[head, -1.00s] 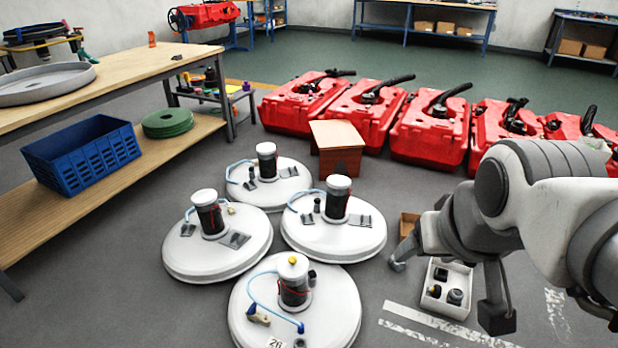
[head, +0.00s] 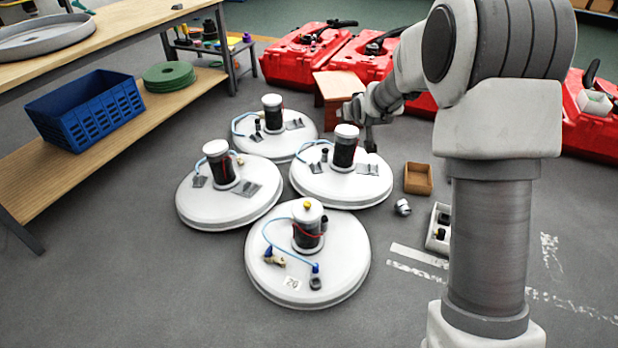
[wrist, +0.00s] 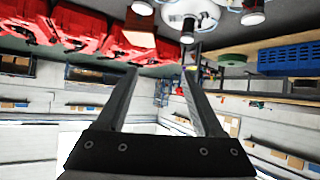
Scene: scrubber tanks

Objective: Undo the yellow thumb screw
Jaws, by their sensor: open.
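The yellow thumb screw (head: 307,204) is a small yellow knob on top of the white-capped black cylinder (head: 307,235) of the nearest round white lid (head: 350,270). A blue hose and a tag reading 26 are on that lid. My gripper (head: 362,125) is in the air by the right-hand lid's cylinder (head: 345,150), beyond and right of the screw and well apart from it. In the wrist view, my gripper (wrist: 158,70) has its two fingers spread with nothing between them. I cannot make out the screw in the wrist view.
Two more lids with cylinders (head: 217,165) (head: 273,115) stand left and behind. A wooden tray (head: 418,178), a silver fitting (head: 403,207) and a white box (head: 437,240) lie to the right. A workbench (head: 100,110) is at left, red tanks (head: 305,45) behind. Floor in front is clear.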

